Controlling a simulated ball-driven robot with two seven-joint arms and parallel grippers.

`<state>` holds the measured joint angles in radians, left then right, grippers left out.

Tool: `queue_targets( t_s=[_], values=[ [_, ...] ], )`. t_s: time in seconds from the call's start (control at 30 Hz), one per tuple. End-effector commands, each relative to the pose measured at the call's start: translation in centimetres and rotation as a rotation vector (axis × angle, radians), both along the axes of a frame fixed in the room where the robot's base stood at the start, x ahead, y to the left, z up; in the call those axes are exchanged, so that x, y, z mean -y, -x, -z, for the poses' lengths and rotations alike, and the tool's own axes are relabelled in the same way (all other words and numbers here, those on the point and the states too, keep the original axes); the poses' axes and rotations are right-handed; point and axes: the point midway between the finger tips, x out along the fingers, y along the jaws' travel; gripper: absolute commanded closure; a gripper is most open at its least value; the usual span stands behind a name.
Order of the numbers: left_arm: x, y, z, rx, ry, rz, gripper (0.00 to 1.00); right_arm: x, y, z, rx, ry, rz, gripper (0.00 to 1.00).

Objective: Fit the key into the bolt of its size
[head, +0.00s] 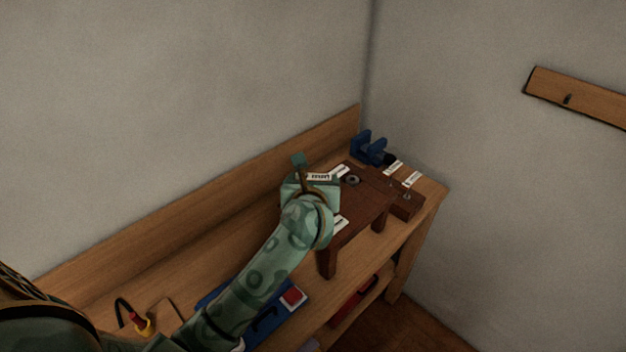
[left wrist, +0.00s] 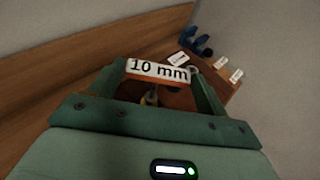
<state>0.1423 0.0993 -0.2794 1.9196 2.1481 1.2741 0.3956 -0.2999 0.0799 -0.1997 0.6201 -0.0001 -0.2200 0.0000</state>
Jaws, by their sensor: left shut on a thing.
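My left gripper (head: 312,180) is over the left end of a dark red-brown wooden stand (head: 352,228) on the bench. In the left wrist view its fingers (left wrist: 158,85) are shut on what appears to be the key (left wrist: 175,98), an orange-brown piece with a white "10 mm" label. A small yellow part shows below the label; the key's working end is hidden. A round grey bolt head (head: 352,180) is on the stand, just right of the gripper. A smaller bolt (head: 407,196) is further right. White labels (head: 393,167) stand by the bolts, too small to read. My right gripper is out of view.
A blue holder (head: 368,147) stands behind the stand, near the corner. A back board (head: 200,202) runs along the wall.

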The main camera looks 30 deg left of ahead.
Motion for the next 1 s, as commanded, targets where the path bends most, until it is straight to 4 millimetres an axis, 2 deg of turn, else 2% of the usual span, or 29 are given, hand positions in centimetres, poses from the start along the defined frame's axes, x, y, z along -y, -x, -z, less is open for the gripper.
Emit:
queue_targets(
  t_s=[0.3, 0.33, 0.4, 0.73, 0.87, 1.0],
  values=[
    [0.0, 0.0, 0.9, 0.0, 0.0, 0.0, 0.47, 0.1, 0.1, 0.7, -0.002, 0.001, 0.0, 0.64],
    [0.0, 0.0, 0.8, 0.001, 0.0, 0.0, 0.15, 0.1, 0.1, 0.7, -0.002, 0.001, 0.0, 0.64],
    [0.0, 0.0, 0.7, 0.001, 0.0, 0.0, 0.0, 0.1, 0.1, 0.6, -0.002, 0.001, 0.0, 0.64],
    [0.3, 0.6, 0.4, 0.001, 0.001, 0.001, 0.0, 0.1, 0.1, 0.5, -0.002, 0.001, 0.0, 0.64],
    [1.2, 2.7, -0.4, 0.001, 0.004, 0.002, 0.0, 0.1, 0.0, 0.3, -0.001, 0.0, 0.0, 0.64],
    [2.7, 5.9, -1.8, 0.001, 0.004, 0.003, 0.0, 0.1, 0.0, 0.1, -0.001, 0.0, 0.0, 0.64]
  ],
)
